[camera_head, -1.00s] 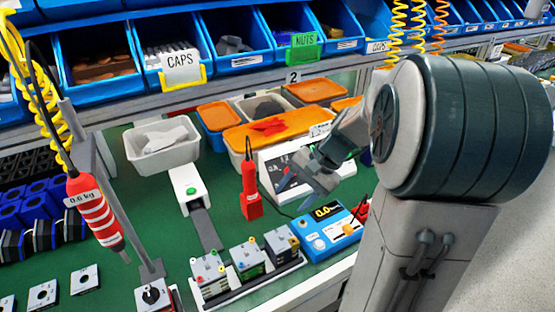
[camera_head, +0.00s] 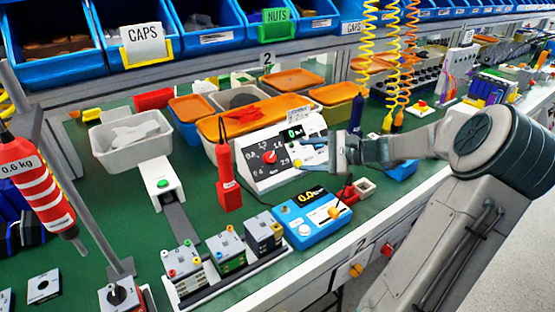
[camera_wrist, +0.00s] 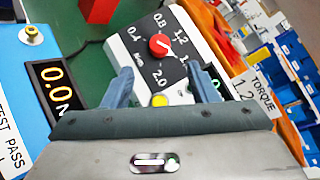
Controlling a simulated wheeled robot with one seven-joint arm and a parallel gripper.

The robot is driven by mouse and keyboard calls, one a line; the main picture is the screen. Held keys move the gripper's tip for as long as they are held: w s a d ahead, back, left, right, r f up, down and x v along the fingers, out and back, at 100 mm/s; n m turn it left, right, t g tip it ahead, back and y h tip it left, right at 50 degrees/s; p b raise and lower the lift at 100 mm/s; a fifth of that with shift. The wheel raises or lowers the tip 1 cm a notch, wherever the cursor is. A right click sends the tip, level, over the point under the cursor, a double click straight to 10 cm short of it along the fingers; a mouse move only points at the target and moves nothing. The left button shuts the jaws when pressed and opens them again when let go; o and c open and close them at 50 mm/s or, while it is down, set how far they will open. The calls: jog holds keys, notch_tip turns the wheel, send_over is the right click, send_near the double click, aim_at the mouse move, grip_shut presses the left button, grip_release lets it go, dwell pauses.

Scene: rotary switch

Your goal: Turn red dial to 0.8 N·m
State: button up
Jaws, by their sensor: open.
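The red dial (camera_head: 269,157) sits on the sloped face of a white torque box (camera_head: 250,180), ringed by printed numbers. In the wrist view, the red dial (camera_wrist: 159,44) shows beyond my fingertips, with 0.4, 0.8, 1.2 and 2.0 readable around it. I cannot tell clearly where its pointer stands. My gripper (camera_head: 324,152) is at the right side of the box, apart from the dial. In the wrist view, the fingers of my gripper (camera_wrist: 164,80) are spread with nothing held between them. The box's small display is partly hidden by a finger there.
A blue tester (camera_head: 311,219) reading 0.0 stands in front of the box. A red screwdriver (camera_head: 228,178) stands upright to the left. Orange-lidded bins (camera_head: 245,118) are behind. Connector blocks (camera_head: 227,252) stand at the front. Coiled cables (camera_head: 410,50) hang at the back right.

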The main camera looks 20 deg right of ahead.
aim_at(272, 157)
jog(key=b+x, duration=0.1)
jog(key=x, duration=0.8)
jog(key=shift+w+a+f, duration=0.1)
jog(key=shift+a+f, duration=0.05)
jog(key=c, duration=1)
